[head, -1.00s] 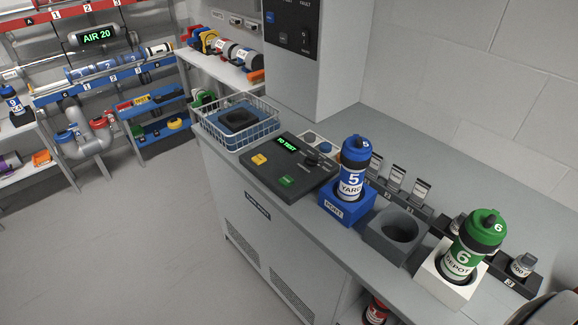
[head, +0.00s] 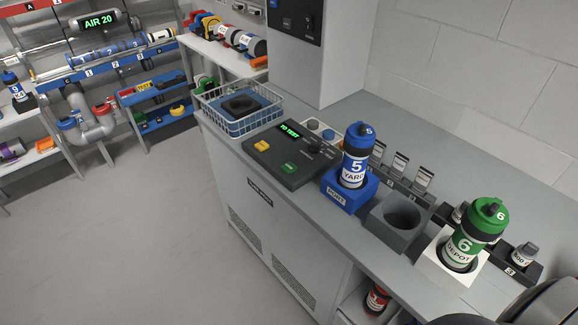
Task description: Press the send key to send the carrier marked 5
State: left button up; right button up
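The carrier marked 5 (head: 355,160), with a blue cap and a YARD label, stands upright in a blue holder (head: 345,195) on the counter. To its left is a dark key panel (head: 292,158) with a lit green display (head: 290,131). The panel has a yellow key (head: 262,146), a green key (head: 289,168) and a dark knob; the key lettering is too small to read. Neither gripper shows. A dark rounded part at the bottom right looks like part of my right arm.
An empty grey holder (head: 377,233) stands right of the blue one. The green-capped carrier marked 6 (head: 476,235) stands in a white holder (head: 436,267). A wire basket (head: 263,125) sits behind the panel. Shelves with tubes stand at left; the floor between is clear.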

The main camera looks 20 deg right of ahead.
aim_at(288, 167)
jog(key=i+j+z, duration=0.15)
jog(key=j, duration=0.15)
jog(key=i+j+z, duration=0.15)
jog(key=j, duration=0.2)
jog(key=i+j+z, duration=0.15)
jog(key=j, duration=0.2)
jog(key=i+j+z, duration=0.1)
jog(key=j, duration=0.3)
jog(key=i+j+z, duration=0.15)
jog(key=j, duration=0.25)
